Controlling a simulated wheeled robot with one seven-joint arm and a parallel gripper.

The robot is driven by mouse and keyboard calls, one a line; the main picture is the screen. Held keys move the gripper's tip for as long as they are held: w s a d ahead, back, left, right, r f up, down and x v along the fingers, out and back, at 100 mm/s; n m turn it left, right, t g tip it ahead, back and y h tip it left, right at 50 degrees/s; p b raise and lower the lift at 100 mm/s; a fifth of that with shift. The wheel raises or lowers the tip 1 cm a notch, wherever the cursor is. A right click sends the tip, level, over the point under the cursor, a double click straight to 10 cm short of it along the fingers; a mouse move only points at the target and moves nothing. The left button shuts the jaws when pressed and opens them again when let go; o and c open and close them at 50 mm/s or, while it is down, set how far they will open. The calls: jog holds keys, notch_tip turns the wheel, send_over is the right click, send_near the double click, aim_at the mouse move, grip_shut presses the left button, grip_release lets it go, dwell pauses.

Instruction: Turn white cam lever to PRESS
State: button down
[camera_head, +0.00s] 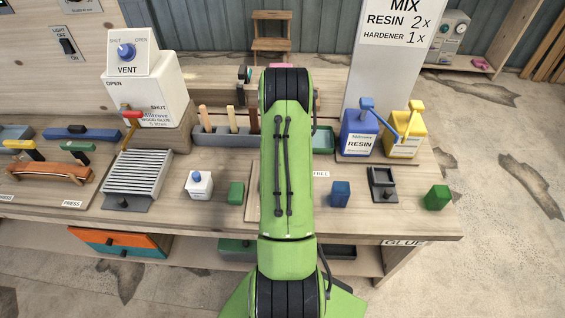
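I cannot make out a white cam lever in the head view. At the left, a curved brown wooden piece (50,172) lies on a board. Around it are levers with a yellow tip (20,145), a green tip (78,147) and a long blue bar (80,132). A white PRESS label (71,203) lies in front of it, and another PRESS label (5,197) is cut by the left edge. My green arm fills the middle of the view. My gripper is not visible; the arm may hide it.
A white glue container (150,90) with a red-handled tap (132,115) stands behind a ribbed grey rack (138,172).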

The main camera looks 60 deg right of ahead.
jog(key=shift+a+f, duration=0.15)
jog(key=shift+f, duration=0.15)
jog(key=c, duration=0.9)
grip_release()
jog(key=shift+w+r, duration=0.1)
jog(key=shift+r, duration=0.1)
jog(key=p+v, duration=0.2)
jog(key=v, duration=1.3)
jog(key=shift+d+r+p, duration=0.2)
jog(key=shift+d+p, duration=0.05)
jog(key=shift+p, duration=0.05)
jog(key=shift+w, duration=0.1)
